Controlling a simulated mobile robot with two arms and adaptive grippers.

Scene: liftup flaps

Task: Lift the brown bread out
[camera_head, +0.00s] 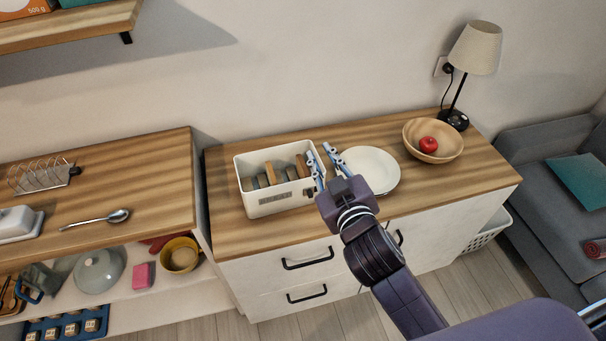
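A white toaster-like box (281,204) stands on the wooden top of the white cabinet. Bread slices stand upright in it: a light brown slice (271,173) near the middle and a darker brown slice (302,165) nearer the right end. Which one the task means is not certain. My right gripper (323,165) is at the box's right end, between it and the white plate. Its two light blue fingers are spread apart, with nothing seen between them. Whether a finger touches the box cannot be told. My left gripper is not in view.
A white plate (371,169) lies just right of the gripper. A wooden bowl (445,151) with a red apple (428,145) and a lamp (475,50) stand farther right. A wire rack (38,175) and spoon (96,220) are on the left counter.

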